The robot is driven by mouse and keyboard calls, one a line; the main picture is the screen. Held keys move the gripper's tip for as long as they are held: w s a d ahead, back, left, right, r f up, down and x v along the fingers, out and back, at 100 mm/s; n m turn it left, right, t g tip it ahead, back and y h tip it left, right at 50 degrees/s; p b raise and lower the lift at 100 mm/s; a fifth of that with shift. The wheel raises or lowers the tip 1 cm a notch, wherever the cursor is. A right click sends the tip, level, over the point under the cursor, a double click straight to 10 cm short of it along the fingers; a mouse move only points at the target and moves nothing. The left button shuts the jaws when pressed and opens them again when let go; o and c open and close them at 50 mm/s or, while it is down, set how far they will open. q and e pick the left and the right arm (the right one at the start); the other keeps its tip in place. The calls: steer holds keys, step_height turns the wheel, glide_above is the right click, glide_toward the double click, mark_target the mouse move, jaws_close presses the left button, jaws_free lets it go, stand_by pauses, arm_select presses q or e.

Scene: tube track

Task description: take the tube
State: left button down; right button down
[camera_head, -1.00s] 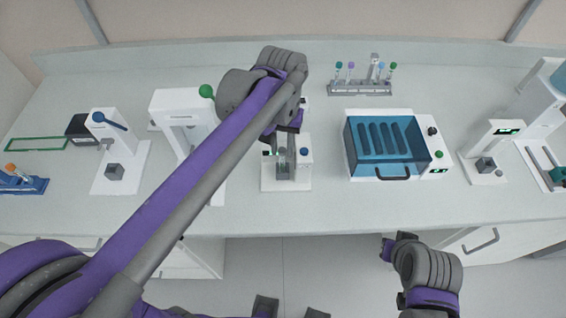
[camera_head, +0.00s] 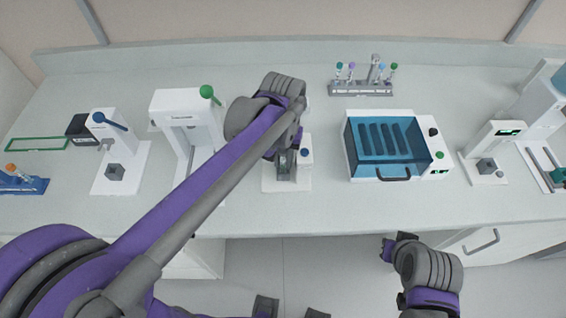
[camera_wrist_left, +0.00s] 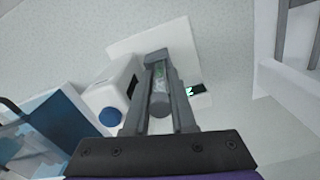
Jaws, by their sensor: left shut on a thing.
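My left gripper (camera_head: 285,167) reaches down over a small white device (camera_head: 304,172) with a blue knob, at the middle of the bench. In the left wrist view its two grey fingers (camera_wrist_left: 159,90) are shut on a tube (camera_wrist_left: 159,104). The tube is clear with a greenish tint, and its grey rounded end faces the camera. It is between the fingers, above the white base of the device. Whether the tube still touches the device is hidden.
A blue-lidded box (camera_head: 390,150) stands to the right of the device. A white stand with a green knob (camera_head: 206,91) is close on the left. A rack with several capped tubes (camera_head: 360,89) stands behind. Bare bench (camera_head: 330,210) lies in front.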

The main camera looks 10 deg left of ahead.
arm_select(q)
steer(key=shift+r, duration=0.1)
step_height(320, 180, up, 10)
steer(key=shift+f, duration=0.1)
stand_by(0.5)
